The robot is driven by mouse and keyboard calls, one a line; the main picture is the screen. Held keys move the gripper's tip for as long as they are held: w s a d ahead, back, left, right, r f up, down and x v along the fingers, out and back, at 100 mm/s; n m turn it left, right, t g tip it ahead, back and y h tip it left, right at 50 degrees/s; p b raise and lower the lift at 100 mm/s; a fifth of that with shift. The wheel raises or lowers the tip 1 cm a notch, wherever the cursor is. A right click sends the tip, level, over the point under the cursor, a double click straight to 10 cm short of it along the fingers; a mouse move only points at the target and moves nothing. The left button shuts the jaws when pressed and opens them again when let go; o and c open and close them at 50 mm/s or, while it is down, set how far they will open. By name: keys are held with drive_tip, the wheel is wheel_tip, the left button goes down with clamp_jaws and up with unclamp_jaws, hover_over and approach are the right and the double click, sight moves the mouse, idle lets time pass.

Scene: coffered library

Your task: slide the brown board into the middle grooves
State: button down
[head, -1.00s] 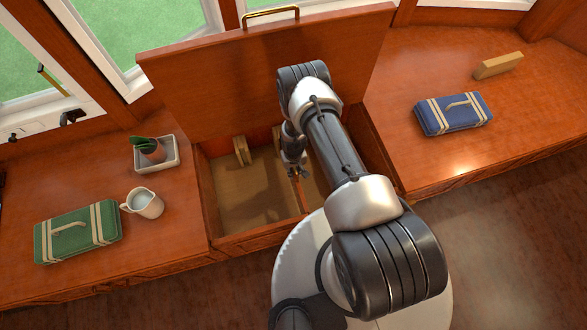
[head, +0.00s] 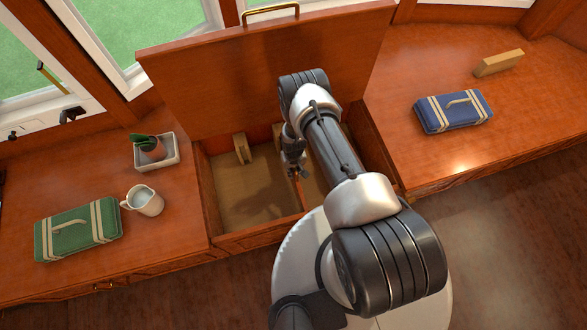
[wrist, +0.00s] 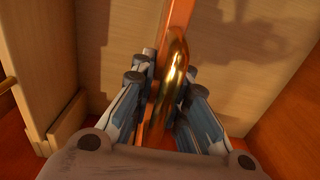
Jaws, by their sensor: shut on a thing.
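The brown board shows in the wrist view as a narrow orange-brown strip (wrist: 181,18) seen edge-on from above. A brass handle (wrist: 172,75) stands along its top edge. My gripper (wrist: 165,75) is shut on this handle, with a finger on each side; it also shows in the head view (head: 298,172), low in the open bench box (head: 255,241). One pair of groove rails (head: 241,149) is on the box's back wall at left. Another rail (head: 277,134), near the middle, is partly hidden by my arm. I cannot tell whether the board's edges sit in grooves.
The lid (head: 215,90) stands open behind the box. On the right are a blue case (head: 453,112) and a wooden block (head: 499,63).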

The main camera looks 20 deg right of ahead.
drive_tip(key=shift+f, duration=1.4)
drive_tip(key=c, duration=1.5)
unclamp_jaws()
wheel_tip(320, 180, up, 12)
drive_tip(key=shift+r, duration=0.1)
